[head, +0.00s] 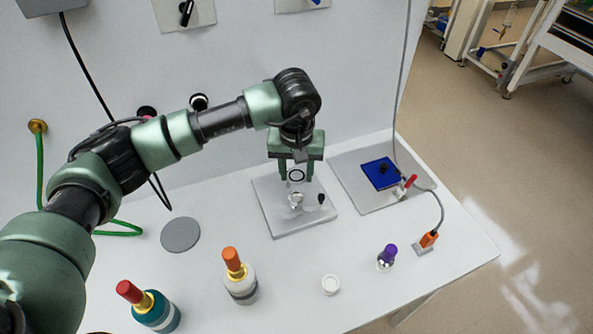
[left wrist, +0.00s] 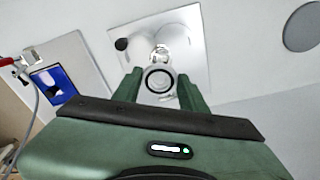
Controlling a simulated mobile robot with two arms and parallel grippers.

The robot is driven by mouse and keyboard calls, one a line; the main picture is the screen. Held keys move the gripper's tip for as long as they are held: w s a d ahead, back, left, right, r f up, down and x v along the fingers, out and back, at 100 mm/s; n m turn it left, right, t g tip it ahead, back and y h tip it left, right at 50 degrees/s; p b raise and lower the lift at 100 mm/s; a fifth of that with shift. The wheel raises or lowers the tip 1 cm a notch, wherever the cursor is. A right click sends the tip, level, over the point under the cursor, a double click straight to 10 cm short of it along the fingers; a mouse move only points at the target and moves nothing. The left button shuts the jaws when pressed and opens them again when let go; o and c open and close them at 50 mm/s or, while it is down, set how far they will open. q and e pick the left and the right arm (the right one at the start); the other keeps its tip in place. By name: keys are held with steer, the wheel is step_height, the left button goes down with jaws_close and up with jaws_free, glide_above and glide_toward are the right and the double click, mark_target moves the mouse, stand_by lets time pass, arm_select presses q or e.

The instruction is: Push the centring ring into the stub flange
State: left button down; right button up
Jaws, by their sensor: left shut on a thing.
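The centring ring (head: 297,175), with a dark round seal, is held between the fingertips of my left gripper (head: 297,172). It also shows in the left wrist view (left wrist: 159,80), where the two green fingers stand on either side of it. The stub flange (head: 296,199) is a shiny metal piece on a grey square plate (head: 275,222), below the ring in the head view. In the left wrist view, the flange (left wrist: 170,37) appears beyond the ring and partly overlapped by it. I see a gap between ring and flange. My right gripper is not in view.
A black knob (head: 321,198) stands on the plate, close right of the flange. A second plate with a blue pad (head: 380,173) and red-handled part lies to the right. Bottles (head: 240,280), a white cap (head: 331,285) and a purple-topped vial (head: 387,257) stand in front.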

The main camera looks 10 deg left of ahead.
mark_target(296, 180)
arm_select(q)
steer(key=shift+f+b, duration=2.2)
steer(key=shift+f, duration=0.4)
steer(key=shift+b, duration=0.45)
steer(key=shift+b, duration=0.3)
steer(key=shift+b, duration=0.35)
steer(key=shift+f+b, duration=1.15)
steer(key=shift+b, duration=0.05)
steer(key=c, duration=0.7)
jaws_free()
steer(key=shift+r, duration=0.1)
